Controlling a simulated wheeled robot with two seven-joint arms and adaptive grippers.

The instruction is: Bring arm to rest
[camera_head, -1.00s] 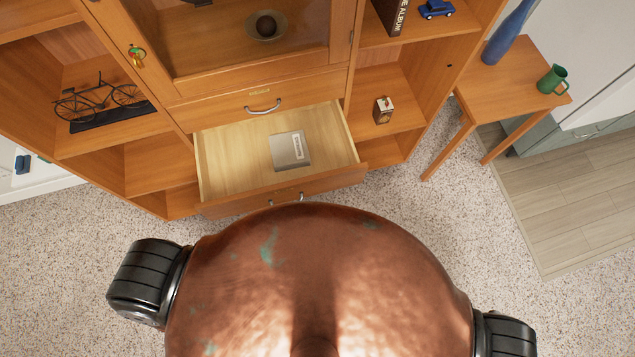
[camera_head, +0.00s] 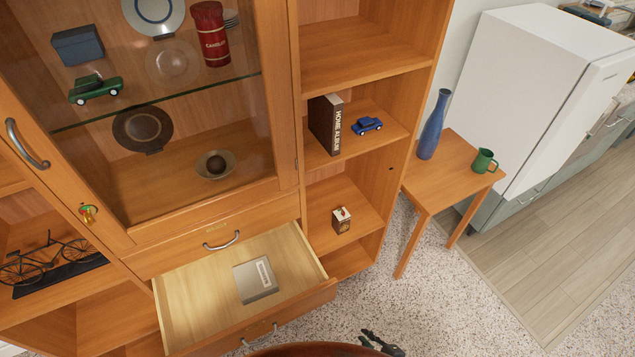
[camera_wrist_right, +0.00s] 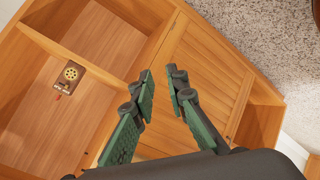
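My right gripper (camera_head: 383,343) shows at the bottom edge of the head view, dark and small, in front of the cabinet and over the speckled floor. In the right wrist view its two green-padded fingers (camera_wrist_right: 160,74) stand apart with nothing between them, so it is open and empty. The fingers are in front of wooden shelving and a slatted panel (camera_wrist_right: 194,72). My left gripper and arm are not in view.
The cabinet's drawer (camera_head: 180,309) is pulled out, with a flat grey case (camera_head: 255,281) inside. A small box (camera_head: 341,220) sits on a low shelf. A side table (camera_head: 452,172) holds a blue vase (camera_head: 433,125) and green mug (camera_head: 484,161). Speckled floor (camera_head: 400,295) is clear before the table.

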